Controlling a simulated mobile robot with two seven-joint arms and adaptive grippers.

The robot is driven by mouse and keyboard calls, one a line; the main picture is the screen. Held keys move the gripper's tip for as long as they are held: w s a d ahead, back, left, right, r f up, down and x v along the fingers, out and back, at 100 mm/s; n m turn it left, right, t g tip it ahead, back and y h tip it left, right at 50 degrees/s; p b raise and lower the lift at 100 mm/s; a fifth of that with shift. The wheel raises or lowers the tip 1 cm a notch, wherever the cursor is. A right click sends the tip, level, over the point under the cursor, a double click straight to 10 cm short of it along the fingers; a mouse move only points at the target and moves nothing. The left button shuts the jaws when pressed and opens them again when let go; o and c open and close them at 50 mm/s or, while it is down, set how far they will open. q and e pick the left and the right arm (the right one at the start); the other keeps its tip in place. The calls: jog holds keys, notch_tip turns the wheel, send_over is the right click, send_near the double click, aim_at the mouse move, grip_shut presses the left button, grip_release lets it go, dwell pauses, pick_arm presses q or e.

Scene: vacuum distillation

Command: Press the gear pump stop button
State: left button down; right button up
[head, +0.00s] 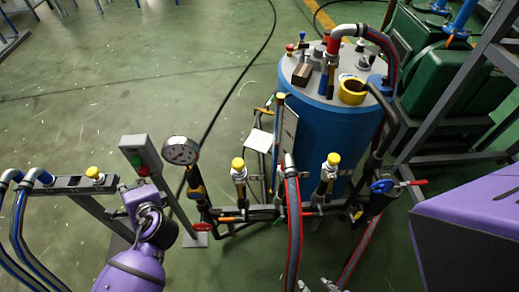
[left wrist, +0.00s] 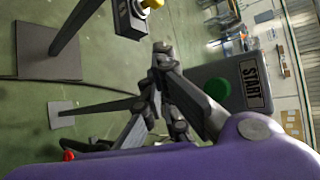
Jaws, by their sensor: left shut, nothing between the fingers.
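In the head view a grey control box (head: 147,152) stands on a post at the left, with a green button (head: 136,160) on its face and a red button (head: 143,171) below it. My purple left arm rises from the bottom just in front of the box; its fingers are hard to make out there. In the left wrist view my left gripper (left wrist: 162,48) is shut and empty. Beside it is the control box (left wrist: 238,72) with the green button (left wrist: 216,90) and a START label (left wrist: 255,86). The red button is not clearly seen there. My right gripper is out of view.
A pressure gauge (head: 181,151) and several yellow-capped valves stand right of the box. A blue tank (head: 343,128) with pipes is behind them. Blue hoses (head: 17,222) run at the far left. My purple right arm shows at the right edge.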

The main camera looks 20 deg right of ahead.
pick_arm(q)
jog(key=shift+w, duration=0.1)
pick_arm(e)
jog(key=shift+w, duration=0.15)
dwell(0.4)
pick_arm(q)
jog(key=shift+w+d, duration=0.15)
jog(key=shift+w, duration=0.2)
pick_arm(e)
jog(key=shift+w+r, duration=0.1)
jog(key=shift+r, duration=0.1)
pick_arm(q)
jog(key=shift+w, duration=0.2)
jog(key=shift+s, duration=0.15)
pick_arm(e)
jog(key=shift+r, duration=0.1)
pick_arm(q)
jog(key=shift+s+p, duration=0.5)
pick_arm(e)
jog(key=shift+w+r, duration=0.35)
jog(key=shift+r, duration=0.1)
pick_arm(q)
jog(key=shift+s+a, duration=0.1)
jog(key=shift+a, duration=0.1)
